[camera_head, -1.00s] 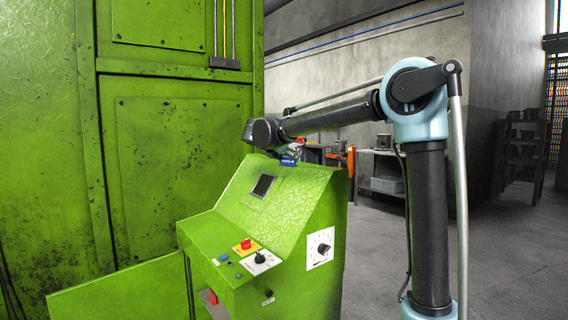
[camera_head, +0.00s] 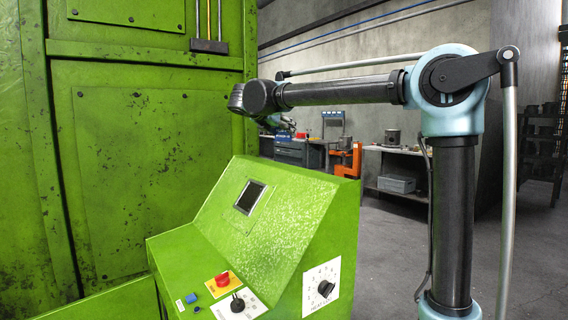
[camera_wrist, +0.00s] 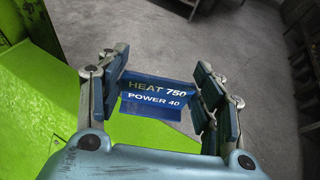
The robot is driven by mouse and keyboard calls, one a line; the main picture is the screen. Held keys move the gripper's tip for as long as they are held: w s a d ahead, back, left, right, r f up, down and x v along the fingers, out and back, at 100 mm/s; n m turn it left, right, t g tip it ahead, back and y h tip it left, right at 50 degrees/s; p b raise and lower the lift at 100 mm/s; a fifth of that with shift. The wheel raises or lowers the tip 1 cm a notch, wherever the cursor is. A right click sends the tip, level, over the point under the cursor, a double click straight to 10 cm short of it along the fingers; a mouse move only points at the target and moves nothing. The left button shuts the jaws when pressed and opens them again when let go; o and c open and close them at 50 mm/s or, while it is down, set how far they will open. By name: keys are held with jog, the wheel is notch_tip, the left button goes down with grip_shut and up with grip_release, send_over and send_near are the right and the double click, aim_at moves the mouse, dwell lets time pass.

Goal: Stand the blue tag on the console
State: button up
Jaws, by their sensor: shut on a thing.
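The blue tag (camera_wrist: 150,107) reads "HEAT 750" and "POWER 40" in the wrist view. It sits between the two fingers of my gripper (camera_wrist: 160,92), which is shut on it. In the head view my gripper (camera_head: 279,122) hangs above and behind the top edge of the green console (camera_head: 300,205). The tag (camera_head: 284,135) shows there only as a small blue patch, apart from the console top. The console has a sloped face with a dark screen (camera_head: 250,197). In the wrist view, green console surface (camera_wrist: 50,110) lies below and left of the tag.
The console's lower panel carries a red button (camera_head: 222,279) and a black joystick (camera_head: 237,303). A dial (camera_head: 325,288) is on its side. The tall green press (camera_head: 140,160) stands at the left. A bench (camera_head: 395,165) stands behind. Grey floor is open at the right.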

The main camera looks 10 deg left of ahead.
notch_tip(320, 180, down, 9)
jog(key=shift+s+a, duration=0.1)
dwell(0.4)
jog(key=o, duration=0.9)
jog(key=shift+f, duration=0.1)
jog(key=shift+c, duration=0.2)
jog(key=v, duration=1.2)
